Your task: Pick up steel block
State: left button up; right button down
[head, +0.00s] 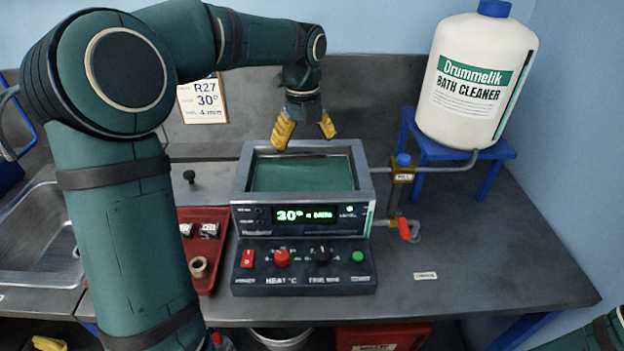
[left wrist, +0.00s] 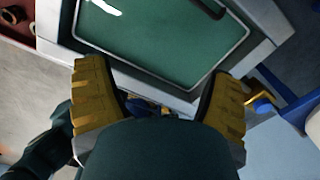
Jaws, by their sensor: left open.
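Two small silvery metal pieces lie in the red tray (head: 222,217) left of the bath unit in the head view: a left one (head: 186,230) and a right one (head: 209,230). They look like blocks, but I cannot tell which is the steel block. My left gripper (head: 305,130) is open and empty above the back edge of the bath, away from the tray. Its spread yellow fingers also show in the left wrist view (left wrist: 157,72), with the bath's rim beyond them. My right gripper is out of view.
The bath unit (head: 243,187) holds green liquid and has a lit display. A ring (head: 198,267) lies in the red tray. A valve with a red handle (head: 405,230) and a white jug (head: 475,80) on a blue stand are at right. The front right bench is mostly clear.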

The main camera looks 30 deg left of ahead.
pick_arm(q)
jog(key=b, duration=0.2)
send_over(303, 185)
notch_tip(303, 185, down, 7)
jog(key=shift+d+f, duration=0.15)
jog(key=shift+f, duration=0.05)
jog(key=shift+w+f+b, duration=0.1)
jog(key=shift+f+b, duration=0.55)
jog(key=shift+f, duration=2.25)
jog(key=shift+r, duration=0.1)
jog(key=c, duration=1.4)
